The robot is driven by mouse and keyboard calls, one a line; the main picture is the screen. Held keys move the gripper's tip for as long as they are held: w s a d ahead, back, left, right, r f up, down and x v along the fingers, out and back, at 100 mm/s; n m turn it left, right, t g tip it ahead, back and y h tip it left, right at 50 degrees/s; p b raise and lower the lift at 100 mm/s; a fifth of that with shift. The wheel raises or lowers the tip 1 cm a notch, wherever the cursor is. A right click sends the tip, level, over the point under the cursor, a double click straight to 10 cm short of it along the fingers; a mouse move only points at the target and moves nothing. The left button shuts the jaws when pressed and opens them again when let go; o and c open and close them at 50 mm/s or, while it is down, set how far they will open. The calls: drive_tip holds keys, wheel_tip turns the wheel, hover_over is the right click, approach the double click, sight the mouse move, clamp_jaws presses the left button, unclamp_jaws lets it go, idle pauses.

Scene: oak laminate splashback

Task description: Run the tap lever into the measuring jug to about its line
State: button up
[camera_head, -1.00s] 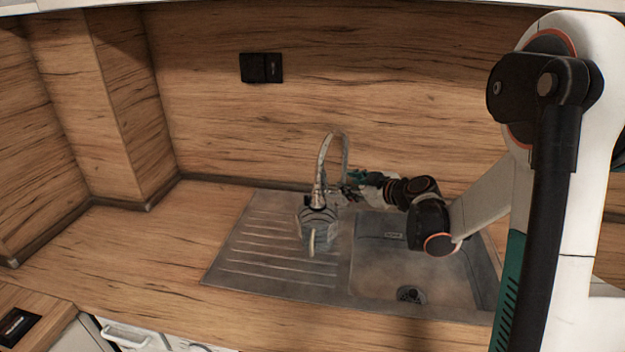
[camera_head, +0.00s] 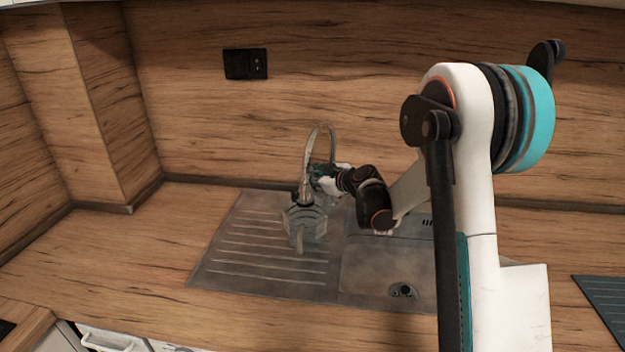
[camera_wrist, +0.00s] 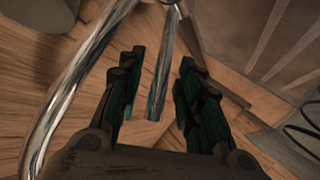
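The chrome tap (camera_head: 318,150) rises in a tall arch behind the drainer. The clear measuring jug (camera_head: 304,218) stands on the drainer below the spout, its handle towards the camera. Its line and water level cannot be made out. My gripper (camera_head: 316,174) is at the tap, partly hidden behind it. In the wrist view my gripper (camera_wrist: 163,60) is open, with a finger on each side of a slim metal bar that looks like the tap lever (camera_wrist: 160,88). Gaps show beside the bar. The tap's curved pipe (camera_wrist: 75,85) passes left of the fingers.
The steel drainer (camera_head: 235,265) lies left of the sink basin (camera_head: 370,270), which is empty. A socket (camera_head: 245,64) is on the wooden splashback. The wooden counter left of the drainer is clear. A dark ribbed mat (camera_head: 608,300) lies at far right.

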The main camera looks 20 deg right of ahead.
drive_tip(key=shift+w+a+f, duration=0.1)
drive_tip(key=shift+w, duration=0.1)
clamp_jaws()
